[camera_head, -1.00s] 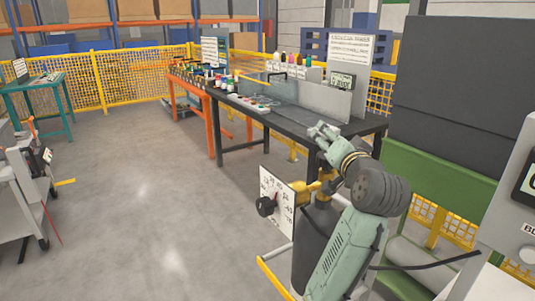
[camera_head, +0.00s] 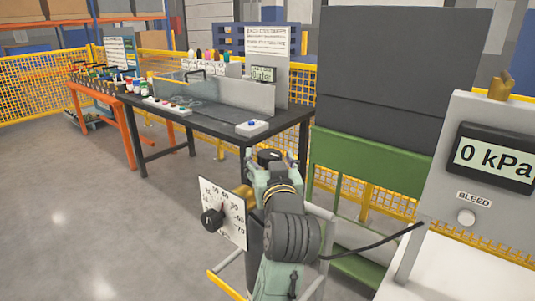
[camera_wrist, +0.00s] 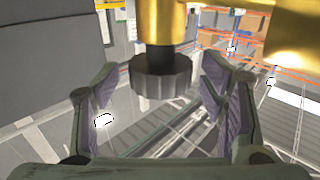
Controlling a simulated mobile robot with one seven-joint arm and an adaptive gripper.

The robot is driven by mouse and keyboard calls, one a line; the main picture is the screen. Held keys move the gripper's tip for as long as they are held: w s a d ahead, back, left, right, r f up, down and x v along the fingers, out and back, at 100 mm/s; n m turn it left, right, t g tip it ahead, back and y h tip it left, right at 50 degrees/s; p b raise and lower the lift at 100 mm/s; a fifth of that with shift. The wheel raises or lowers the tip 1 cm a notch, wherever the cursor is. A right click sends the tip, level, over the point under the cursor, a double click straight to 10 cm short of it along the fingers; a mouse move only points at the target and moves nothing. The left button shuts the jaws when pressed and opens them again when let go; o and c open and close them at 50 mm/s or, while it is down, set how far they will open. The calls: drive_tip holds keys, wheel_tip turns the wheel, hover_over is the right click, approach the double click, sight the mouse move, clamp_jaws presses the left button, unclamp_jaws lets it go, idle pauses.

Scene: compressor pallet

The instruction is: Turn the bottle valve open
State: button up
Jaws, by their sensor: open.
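The gas bottle (camera_head: 255,240) is a dark cylinder, mostly hidden behind my arm in the head view. Its valve has a brass body (camera_wrist: 165,22) and a black ribbed knob (camera_wrist: 160,77) in the wrist view. In the wrist view my open gripper (camera_wrist: 159,78) has one finger on each side of the knob, with visible gaps. A gauge plate (camera_head: 222,212) with a black dial knob (camera_head: 212,219) stands left of the bottle.
A black workbench (camera_head: 215,125) with small boxes stands behind. A grey console (camera_head: 490,180) at right reads "0 kPa", with a BLEED knob (camera_head: 466,217). A black hose (camera_head: 380,245) runs from near my arm to it. A green-framed dark panel (camera_head: 400,90) stands behind. Floor at left is clear.

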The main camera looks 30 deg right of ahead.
drive_tip(key=shift+x, duration=0.85)
drive_tip(key=shift+c, duration=0.6)
drive_tip(key=c, duration=1.1)
